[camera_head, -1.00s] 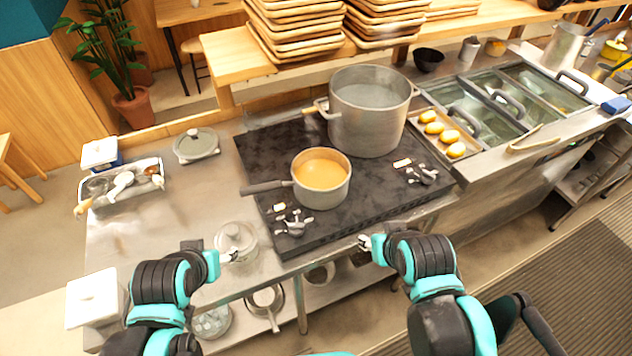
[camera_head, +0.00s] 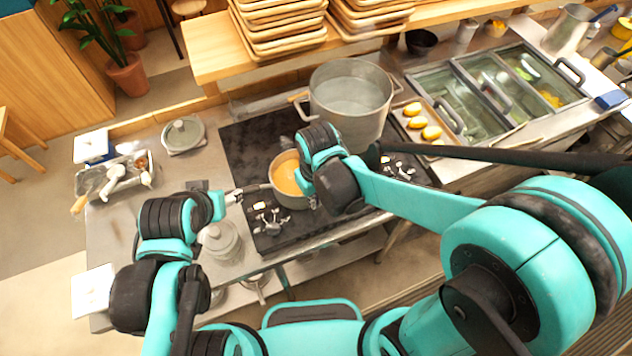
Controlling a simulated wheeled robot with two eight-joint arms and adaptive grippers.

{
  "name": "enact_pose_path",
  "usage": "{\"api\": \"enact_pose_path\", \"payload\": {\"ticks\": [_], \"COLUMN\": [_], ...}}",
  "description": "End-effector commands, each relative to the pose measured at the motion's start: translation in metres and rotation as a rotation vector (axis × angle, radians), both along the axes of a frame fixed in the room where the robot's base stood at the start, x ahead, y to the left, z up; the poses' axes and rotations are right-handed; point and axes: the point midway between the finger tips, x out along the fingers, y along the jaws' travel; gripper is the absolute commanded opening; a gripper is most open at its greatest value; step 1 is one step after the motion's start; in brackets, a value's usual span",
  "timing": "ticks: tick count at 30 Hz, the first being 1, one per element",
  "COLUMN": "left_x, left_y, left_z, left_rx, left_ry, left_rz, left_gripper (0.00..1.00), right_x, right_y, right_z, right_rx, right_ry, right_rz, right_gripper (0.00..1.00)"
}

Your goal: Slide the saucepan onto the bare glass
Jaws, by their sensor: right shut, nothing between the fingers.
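The saucepan (camera_head: 281,196), filled with orange contents, sits on the dark hob glass (camera_head: 248,145), left of the big pot. Its handle (camera_head: 258,188) points left. My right arm reaches over it from the right and covers its right part. My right gripper (camera_head: 312,200) is shut and empty at the saucepan's right side; its fingertips are mostly hidden, so contact cannot be told. My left gripper (camera_head: 234,196) is beside the handle's outer end; whether it grips the handle cannot be told. Bare glass shows behind and left of the saucepan.
The large steel pot (camera_head: 352,112) stands at the hob's back right. A tray of yellow food (camera_head: 422,122) is right of it. A glass jar (camera_head: 220,240) stands at the front left, and a lidded dish (camera_head: 183,135) at the back left.

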Motion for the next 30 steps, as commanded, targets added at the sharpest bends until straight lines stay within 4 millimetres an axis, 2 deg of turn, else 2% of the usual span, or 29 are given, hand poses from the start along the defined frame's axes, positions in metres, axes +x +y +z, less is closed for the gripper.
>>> {"api": "enact_pose_path", "payload": {"ticks": [1,3,8,11,22,27,30], "left_x": [0.0,0.0,0.0,0.0,0.0,0.0,0.0], "left_y": [0.0,0.0,0.0,0.0,0.0,0.0,0.0], "left_z": [0.008,0.01,0.006,0.001,-0.019,-0.016,-0.015], "left_rx": [0.0,0.0,0.0,0.0,0.0,0.0,0.0], "left_ry": [0.0,0.0,0.0,0.0,0.0,0.0,0.0], "left_rz": [0.0,0.0,0.0,0.0,0.0,0.0,0.0], "left_gripper": [0.57,0.57,0.57,0.57,0.57,0.57,0.57], "right_x": [0.0,-0.002,-0.003,-0.002,-0.002,0.02,0.028], "right_y": [0.006,0.01,0.012,0.012,0.011,0.024,0.029], "right_z": [0.002,-0.002,-0.015,-0.031,-0.109,-0.105,-0.105], "right_rx": [-0.007,-0.014,-0.018,-0.018,-0.017,-0.017,-0.017], "right_ry": [0.017,0.033,0.042,0.042,0.041,0.041,0.041], "right_rz": [0.018,0.032,0.039,0.038,0.037,0.037,0.036], "right_gripper": [0.0,0.0,0.0,0.0,0.0,0.0,0.0]}}
